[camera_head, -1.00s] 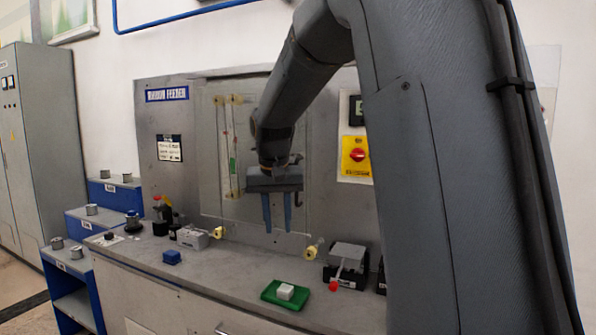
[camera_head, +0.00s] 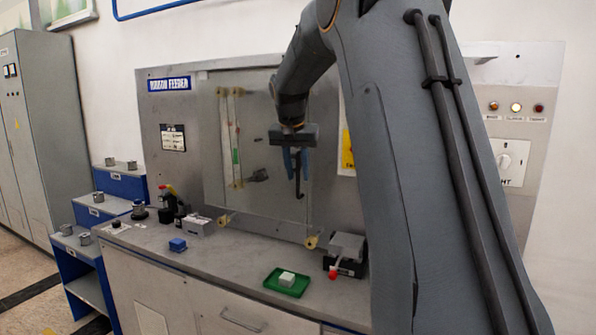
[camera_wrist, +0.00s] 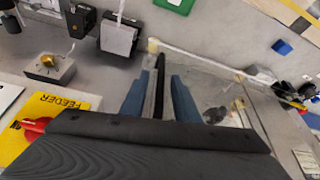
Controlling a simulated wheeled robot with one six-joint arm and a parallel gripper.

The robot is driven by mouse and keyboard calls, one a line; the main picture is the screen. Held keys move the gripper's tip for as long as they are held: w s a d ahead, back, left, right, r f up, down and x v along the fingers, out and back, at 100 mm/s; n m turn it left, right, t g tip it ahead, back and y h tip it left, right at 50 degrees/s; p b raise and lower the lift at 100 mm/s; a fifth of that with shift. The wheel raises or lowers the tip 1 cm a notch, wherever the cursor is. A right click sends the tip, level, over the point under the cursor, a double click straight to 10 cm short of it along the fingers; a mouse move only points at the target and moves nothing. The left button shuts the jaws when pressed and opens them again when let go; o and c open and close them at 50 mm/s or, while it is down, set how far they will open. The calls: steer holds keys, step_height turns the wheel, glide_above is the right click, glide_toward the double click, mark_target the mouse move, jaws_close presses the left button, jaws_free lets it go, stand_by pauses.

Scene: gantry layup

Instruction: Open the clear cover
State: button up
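The clear cover (camera_head: 265,210) is a see-through panel at the front of the grey feeder board, with a pale strip and yellowish fittings near its left side. In the wrist view the cover (camera_wrist: 200,82) extends right of my fingers. The cover's dark handle (camera_head: 299,190) is an upright bar near its right edge. My gripper (camera_head: 296,160) is at this handle, its two blue fingers on either side. In the wrist view my gripper (camera_wrist: 159,95) appears shut on the dark handle (camera_wrist: 160,68). The contact faces are hidden.
Below are a green tray (camera_head: 269,283) with a white block (camera_head: 287,278), a blue block (camera_head: 177,245) and a grey device with a red knob (camera_head: 333,273). Yellow knobs (camera_head: 311,242) sit near the cover's bottom corners. The counter's middle is mostly clear.

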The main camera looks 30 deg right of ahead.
steer(key=shift+w+f, duration=0.1)
steer(key=shift+f, duration=0.3)
jaws_close()
steer(key=shift+d, duration=0.15)
